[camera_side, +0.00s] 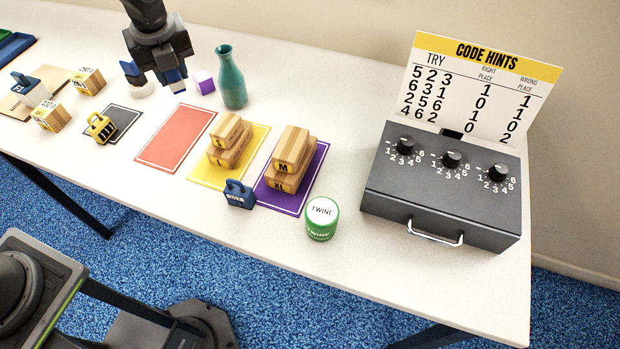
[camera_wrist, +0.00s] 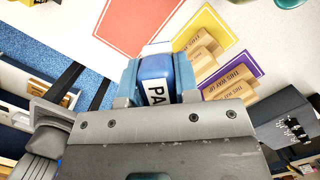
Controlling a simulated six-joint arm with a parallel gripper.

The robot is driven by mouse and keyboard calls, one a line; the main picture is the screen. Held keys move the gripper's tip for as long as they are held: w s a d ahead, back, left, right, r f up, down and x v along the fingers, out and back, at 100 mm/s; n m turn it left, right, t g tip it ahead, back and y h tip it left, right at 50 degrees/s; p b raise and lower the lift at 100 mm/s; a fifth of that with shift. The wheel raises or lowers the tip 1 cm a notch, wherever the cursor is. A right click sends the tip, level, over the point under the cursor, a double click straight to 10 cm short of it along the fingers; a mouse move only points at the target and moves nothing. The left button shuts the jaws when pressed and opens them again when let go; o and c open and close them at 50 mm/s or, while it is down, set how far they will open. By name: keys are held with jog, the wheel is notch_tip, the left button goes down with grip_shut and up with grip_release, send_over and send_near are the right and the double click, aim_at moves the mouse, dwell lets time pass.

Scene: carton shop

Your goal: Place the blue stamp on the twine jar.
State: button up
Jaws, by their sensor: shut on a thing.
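My gripper (camera_side: 160,78) is held above the table, near the back of the red mat. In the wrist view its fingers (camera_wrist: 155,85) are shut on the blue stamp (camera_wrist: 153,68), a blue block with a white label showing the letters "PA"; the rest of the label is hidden. In the side view the stamp is hard to tell apart from the fingers. The twine jar (camera_side: 321,221) is green with a white top reading "TWINE". It stands upright right of the purple mat, well apart from my gripper, with its top bare.
A blue padlock (camera_side: 238,195) stands near the jar. A teal vase (camera_side: 231,80) stands beside my gripper. A dark dial box (camera_side: 440,195) is right of the jar. Table in front of the jar is clear.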

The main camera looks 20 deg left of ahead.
jog(key=s+d+r+m, duration=0.25)
jog(key=d+m, duration=0.35)
jog(key=d, duration=0.8)
jog(key=m+t+h, duration=0.1)
jog(key=m, duration=0.3)
send_over(324, 205)
jog(key=f, duration=0.5)
jog(key=shift+s+a+f, duration=0.15)
jog(key=shift+s+a, duration=0.15)
jog(key=shift+s+d+f, duration=0.15)
jog(key=shift+d+f, duration=0.1)
jog(key=shift+d, duration=0.05)
jog(key=shift+s+x, duration=0.2)
jog(key=shift+x, duration=0.75)
jog(key=shift+s+x, duration=0.2)
jog(key=shift+x, duration=0.7)
jog(key=shift+f, duration=0.25)
jog(key=o, duration=0.9)
jog(key=shift+r, duration=0.1)
